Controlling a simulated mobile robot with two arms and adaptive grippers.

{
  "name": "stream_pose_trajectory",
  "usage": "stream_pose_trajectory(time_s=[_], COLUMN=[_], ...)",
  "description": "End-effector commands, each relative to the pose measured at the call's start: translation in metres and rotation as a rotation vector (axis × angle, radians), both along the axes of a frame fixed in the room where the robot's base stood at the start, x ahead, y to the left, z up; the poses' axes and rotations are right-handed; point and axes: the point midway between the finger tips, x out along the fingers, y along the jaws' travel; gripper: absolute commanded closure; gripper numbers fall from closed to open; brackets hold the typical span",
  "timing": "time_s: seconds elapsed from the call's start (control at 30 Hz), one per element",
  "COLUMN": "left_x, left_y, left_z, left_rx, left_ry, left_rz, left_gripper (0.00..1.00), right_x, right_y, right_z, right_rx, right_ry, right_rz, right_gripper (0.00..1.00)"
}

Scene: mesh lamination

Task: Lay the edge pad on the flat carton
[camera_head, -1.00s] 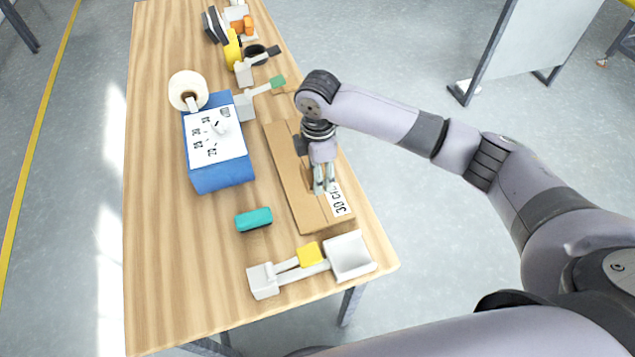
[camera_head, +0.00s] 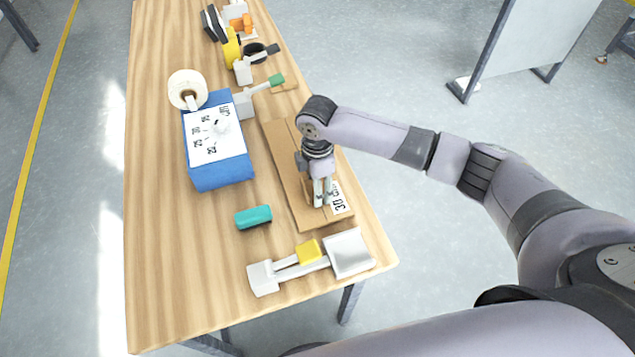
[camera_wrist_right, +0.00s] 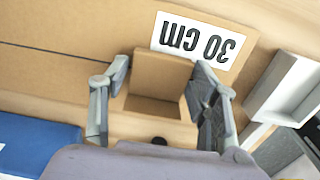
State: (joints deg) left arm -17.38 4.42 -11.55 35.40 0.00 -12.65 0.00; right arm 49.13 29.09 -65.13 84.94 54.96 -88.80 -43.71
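The flat carton (camera_head: 292,185) is a long brown sheet on the right side of the table, with a white "30 cm" label (camera_head: 339,203) at its near end. My right gripper (camera_head: 321,203) points down over the carton's near part, beside the label. In the right wrist view its two fingers (camera_wrist_right: 160,80) press the sides of a small brown folded edge pad (camera_wrist_right: 155,104). The pad is over or at the carton (camera_wrist_right: 75,32) near the label (camera_wrist_right: 199,40); I cannot tell whether it touches. In the head view the gripper mostly hides the pad. My left gripper is not in view.
A blue box (camera_head: 222,177) with a printed white top stands left of the carton. A teal block (camera_head: 254,217) lies nearer. A white fixture with a yellow block (camera_head: 308,251) and a tray (camera_head: 349,254) is at the near edge. Several small items stand at the far end.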

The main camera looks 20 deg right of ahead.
Motion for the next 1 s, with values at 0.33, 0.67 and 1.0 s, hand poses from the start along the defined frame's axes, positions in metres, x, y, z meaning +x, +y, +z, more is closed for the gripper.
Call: stream_pose_trajectory(time_s=[0.33, 0.67, 1.0], left_x=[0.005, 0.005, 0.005], left_y=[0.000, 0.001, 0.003], left_z=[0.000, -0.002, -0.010], left_rx=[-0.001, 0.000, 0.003], left_ry=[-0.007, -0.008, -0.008], left_rz=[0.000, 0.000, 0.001], left_gripper=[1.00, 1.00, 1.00], right_x=[0.000, 0.001, 0.001], right_y=[0.000, 0.001, 0.000], right_z=[0.000, 0.023, 0.094], right_rx=[0.000, 0.002, 0.001], right_ry=[0.000, -0.005, -0.004], right_rz=[0.000, 0.000, 0.001], right_gripper=[0.31, 0.31, 0.31])
